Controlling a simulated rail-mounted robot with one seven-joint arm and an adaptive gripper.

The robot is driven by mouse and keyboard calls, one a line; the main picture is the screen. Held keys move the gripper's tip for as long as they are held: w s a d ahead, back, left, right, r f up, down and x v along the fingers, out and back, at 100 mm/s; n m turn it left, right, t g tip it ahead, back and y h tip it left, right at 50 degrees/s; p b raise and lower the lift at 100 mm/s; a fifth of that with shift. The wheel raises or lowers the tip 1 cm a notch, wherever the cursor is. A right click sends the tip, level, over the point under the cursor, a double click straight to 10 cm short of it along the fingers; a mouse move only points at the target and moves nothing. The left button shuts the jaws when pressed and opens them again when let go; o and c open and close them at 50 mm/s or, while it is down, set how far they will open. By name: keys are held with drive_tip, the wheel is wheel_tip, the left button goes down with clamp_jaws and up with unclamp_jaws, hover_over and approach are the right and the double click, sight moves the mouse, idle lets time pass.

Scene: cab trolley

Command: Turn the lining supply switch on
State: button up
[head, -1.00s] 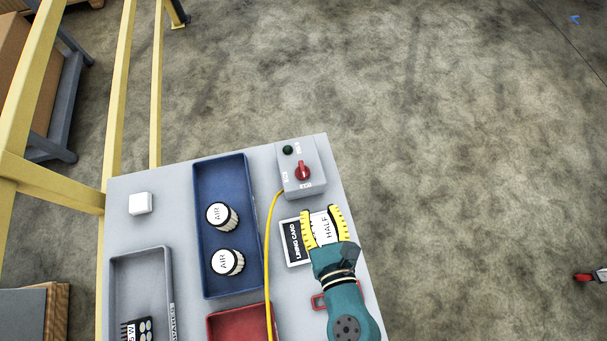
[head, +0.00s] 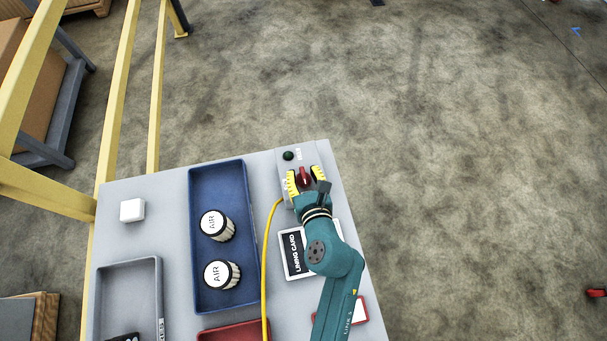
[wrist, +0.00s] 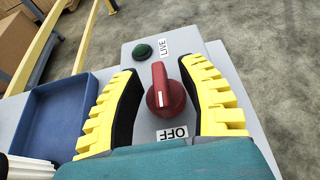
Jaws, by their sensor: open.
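The lining supply switch is a red rotary knob (head: 305,177) on a grey box (head: 283,160) at the trolley's far right corner. In the wrist view the knob (wrist: 165,90) stands between my fingers, its white mark at the lower end towards the OFF label (wrist: 172,133). A dark green lamp (wrist: 142,52) sits beside the LIVE label (wrist: 164,46). My gripper (head: 306,176) is open around the knob, with yellow ribbed fingers on both sides. A gap shows on each side of the knob. The ON label is not seen in the wrist view.
A yellow cable (head: 266,250) runs from the box along the trolley top (head: 150,185). A blue tray (head: 197,185) holds two AIR filters (head: 218,225). The lining card (head: 293,252) lies partly under my arm. A white block (head: 132,210) is at left.

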drive_tip(key=shift+c, duration=0.4)
clamp_jaws()
